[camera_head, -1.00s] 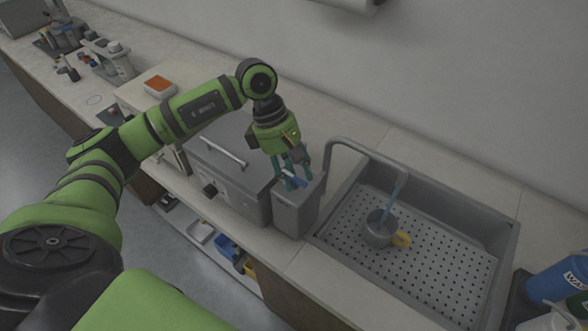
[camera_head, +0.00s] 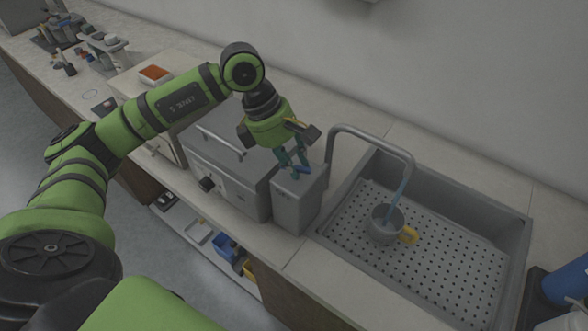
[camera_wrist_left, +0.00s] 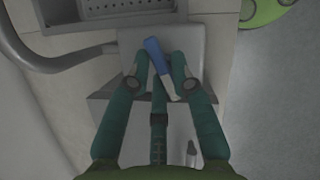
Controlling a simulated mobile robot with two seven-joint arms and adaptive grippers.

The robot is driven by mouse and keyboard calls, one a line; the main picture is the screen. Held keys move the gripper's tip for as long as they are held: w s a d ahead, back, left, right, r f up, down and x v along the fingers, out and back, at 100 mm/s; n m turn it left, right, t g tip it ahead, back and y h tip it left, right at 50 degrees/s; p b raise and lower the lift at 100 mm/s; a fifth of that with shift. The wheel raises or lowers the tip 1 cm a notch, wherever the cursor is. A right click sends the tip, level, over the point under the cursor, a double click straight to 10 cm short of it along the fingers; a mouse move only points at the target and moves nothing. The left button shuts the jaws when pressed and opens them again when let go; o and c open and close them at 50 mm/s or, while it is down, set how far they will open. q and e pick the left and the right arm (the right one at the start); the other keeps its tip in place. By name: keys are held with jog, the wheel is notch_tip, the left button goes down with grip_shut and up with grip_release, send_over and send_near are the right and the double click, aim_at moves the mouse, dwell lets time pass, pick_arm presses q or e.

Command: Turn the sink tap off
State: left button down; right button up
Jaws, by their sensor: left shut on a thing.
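The sink tap has a grey arched spout (camera_head: 372,137), and a blue stream of water (camera_head: 404,184) runs from it into a metal mug with a yellow handle (camera_head: 384,226) in the sink. The tap's grey box (camera_head: 297,208) stands left of the sink. My left gripper (camera_head: 294,166) is at the top of this box. In the left wrist view, its fingers (camera_wrist_left: 160,76) are shut on a blue and white lever (camera_wrist_left: 155,62) above the box top. In the head view the fingers mostly hide the lever. My right gripper is not in view.
The sink (camera_head: 467,262) has a perforated floor. A grey machine with a bar handle (camera_head: 235,175) stands close left of the box. A blue bottle (camera_head: 566,281) is at the right edge. The counter behind the sink is clear.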

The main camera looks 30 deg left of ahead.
pick_arm(q)
jog(key=n+t+b, duration=0.1)
jog(key=n+b, duration=0.2)
jog(key=shift+a+f+n+t+b, duration=0.1)
jog(key=shift+n+t+b, duration=0.2)
jog(key=shift+n+b, duration=0.1)
jog(key=n+t+y+b, duration=0.1)
jog(key=n+b, duration=0.1)
jog(key=n, duration=0.1)
jog(key=shift+s+n+b, duration=0.1)
jog(key=shift+n+b, duration=0.2)
jog(key=shift+b, duration=0.1)
jog(key=n+b, duration=0.1)
jog(key=n+y+b, duration=0.1)
jog(key=n, duration=0.1)
jog(key=shift+s+r+t+y, duration=0.1)
jog(key=shift+r+t+y, duration=0.1)
jog(key=shift+t+y, duration=0.1)
jog(key=shift+n+y+b, duration=0.4)
jog(key=shift+n+b, duration=0.2)
jog(key=shift+n, duration=0.8)
jog(key=shift+r, duration=0.1)
jog(key=c, duration=1)
grip_release()
jog(key=shift+s, duration=0.1)
